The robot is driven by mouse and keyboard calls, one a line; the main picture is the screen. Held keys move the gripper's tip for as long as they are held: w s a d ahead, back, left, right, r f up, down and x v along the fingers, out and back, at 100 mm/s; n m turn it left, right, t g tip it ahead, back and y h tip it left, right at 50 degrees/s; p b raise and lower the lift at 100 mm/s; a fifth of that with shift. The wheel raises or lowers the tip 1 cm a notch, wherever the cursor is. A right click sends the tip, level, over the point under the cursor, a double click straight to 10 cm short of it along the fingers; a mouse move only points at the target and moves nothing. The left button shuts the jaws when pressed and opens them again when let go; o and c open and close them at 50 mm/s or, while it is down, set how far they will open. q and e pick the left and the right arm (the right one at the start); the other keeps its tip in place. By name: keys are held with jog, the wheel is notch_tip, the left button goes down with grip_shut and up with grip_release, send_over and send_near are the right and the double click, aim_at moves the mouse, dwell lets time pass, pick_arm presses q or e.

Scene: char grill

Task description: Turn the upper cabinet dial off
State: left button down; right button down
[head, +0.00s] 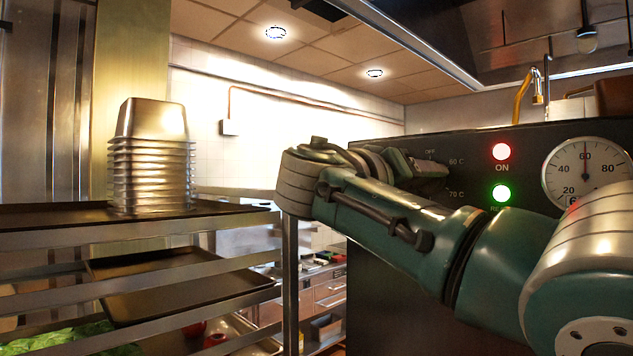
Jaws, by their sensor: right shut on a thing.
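The dark cabinet panel (471,172) stands at the right in the head view, with OFF, 60 C and 70 C marks around the dial's place. My right arm reaches in from the right and bends back toward this panel. My right gripper (429,168) is at these marks, shut on the cabinet dial. The gripper and wrist hide the dial almost wholly, so its pointer setting cannot be read. My left gripper is not in view.
A red ON light (501,151) and a green light (501,193) glow beside a round gauge (586,172). At left, a rack holds trays (180,285) and a stack of metal pans (151,160). A hood (480,40) hangs above.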

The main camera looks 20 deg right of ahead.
jog(key=shift+n+b, duration=0.5)
jog(key=shift+n, duration=0.7)
jog(key=n, duration=0.2)
jog(key=shift+r+n, duration=0.1)
jog(key=shift+n, duration=0.3)
jog(key=n+p, duration=0.1)
jog(key=n, duration=0.5)
jog(key=shift+r, duration=0.1)
jog(key=shift+n, duration=0.3)
jog(key=shift+c, duration=1.4)
grip_release()
